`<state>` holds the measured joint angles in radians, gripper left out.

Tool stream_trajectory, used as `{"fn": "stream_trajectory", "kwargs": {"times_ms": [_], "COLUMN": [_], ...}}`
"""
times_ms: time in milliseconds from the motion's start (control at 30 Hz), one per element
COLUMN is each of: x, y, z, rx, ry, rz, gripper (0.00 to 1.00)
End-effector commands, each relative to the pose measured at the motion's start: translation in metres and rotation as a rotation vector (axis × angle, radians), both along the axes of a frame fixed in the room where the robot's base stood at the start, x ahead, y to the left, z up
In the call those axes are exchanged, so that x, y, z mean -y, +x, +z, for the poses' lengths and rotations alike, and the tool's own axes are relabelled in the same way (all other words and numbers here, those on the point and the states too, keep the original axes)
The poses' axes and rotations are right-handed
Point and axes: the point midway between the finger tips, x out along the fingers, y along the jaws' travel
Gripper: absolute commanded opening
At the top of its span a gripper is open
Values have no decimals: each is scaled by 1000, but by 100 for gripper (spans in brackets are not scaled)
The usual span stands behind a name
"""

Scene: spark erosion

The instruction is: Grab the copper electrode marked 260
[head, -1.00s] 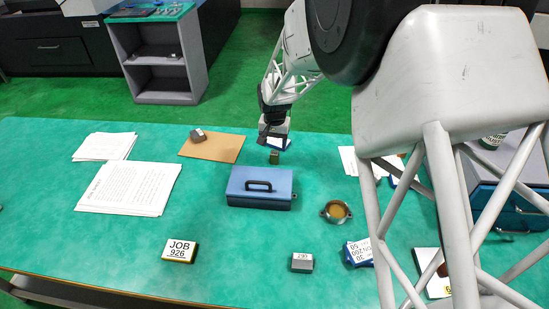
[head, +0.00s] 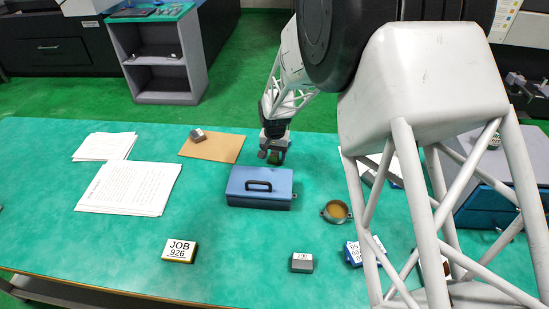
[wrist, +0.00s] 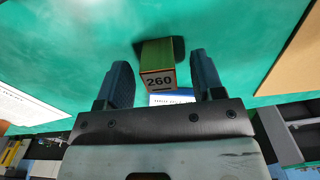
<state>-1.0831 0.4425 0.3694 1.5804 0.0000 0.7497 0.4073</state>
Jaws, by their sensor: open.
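The block marked 260 (wrist: 158,78) shows in the wrist view, with a copper-coloured labelled face and greenish sides. It stands on the green table, between and a little beyond the two dark fingers of my gripper (wrist: 160,82). The fingers are apart, with space on both sides of the block, and do not appear to touch it. In the head view my gripper (head: 273,155) is low over the table behind the blue box, and the block is mostly hidden there by the fingers.
A blue box with a handle (head: 259,188) stands just in front of my gripper. A brown board (head: 225,149) bearing a grey block (head: 197,135) lies left. A round brass-coloured dish (head: 336,211) is to the right. Another grey marked block (head: 302,262) and a JOB 926 block (head: 180,250) lie nearer.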

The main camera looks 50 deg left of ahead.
Motion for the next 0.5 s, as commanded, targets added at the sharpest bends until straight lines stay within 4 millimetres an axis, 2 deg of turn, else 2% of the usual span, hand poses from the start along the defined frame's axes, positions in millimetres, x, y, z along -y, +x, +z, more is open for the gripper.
{"fn": "stream_trajectory", "kwargs": {"times_ms": [200,500], "x": [0,0], "y": [0,0], "z": [-16,-18], "rx": [0,0], "ry": [0,0], "rz": [0,0], "gripper": [62,62]}}
